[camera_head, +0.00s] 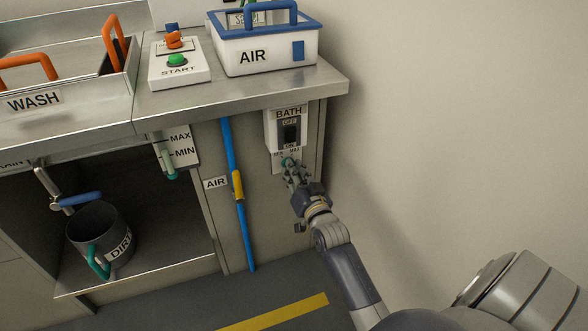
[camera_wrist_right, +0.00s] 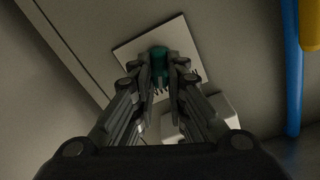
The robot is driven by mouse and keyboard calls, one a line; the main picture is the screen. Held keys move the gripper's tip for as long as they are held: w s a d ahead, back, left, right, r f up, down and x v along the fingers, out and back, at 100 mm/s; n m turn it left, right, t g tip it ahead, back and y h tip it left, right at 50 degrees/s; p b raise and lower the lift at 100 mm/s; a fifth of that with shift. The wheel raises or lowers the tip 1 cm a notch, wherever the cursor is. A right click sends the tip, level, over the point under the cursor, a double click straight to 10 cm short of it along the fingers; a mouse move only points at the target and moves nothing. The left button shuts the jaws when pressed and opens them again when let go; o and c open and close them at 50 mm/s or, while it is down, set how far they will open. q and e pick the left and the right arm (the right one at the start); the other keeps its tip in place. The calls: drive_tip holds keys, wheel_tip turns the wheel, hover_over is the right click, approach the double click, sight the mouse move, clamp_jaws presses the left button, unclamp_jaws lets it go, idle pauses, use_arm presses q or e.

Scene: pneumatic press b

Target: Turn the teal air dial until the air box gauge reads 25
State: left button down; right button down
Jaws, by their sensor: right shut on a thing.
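The teal dial (camera_head: 287,162) sits on a small pale plate (camera_head: 277,166) under the BATH switch box, on the cabinet's front near its right end. My right gripper (camera_head: 290,172) reaches up to it from below and is shut on it. In the right wrist view, the teal dial (camera_wrist_right: 158,56) shows between the two fingertips of my right gripper (camera_wrist_right: 160,72). The fingers hide part of the dial and its scale. The white air box (camera_head: 270,57) with a blue lid rim and handle stands on the counter. Its gauge is too small to read. My left gripper is not in view.
The BATH switch box (camera_head: 287,128) is just above the dial. A blue pipe with a yellow lever (camera_head: 238,185) runs down left of it. A START box (camera_head: 179,67) stands on the counter. Bare wall (camera_head: 450,110) lies to the right.

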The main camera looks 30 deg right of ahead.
drive_tip(key=c, duration=1.6)
unclamp_jaws()
drive_tip(key=v, duration=1.2)
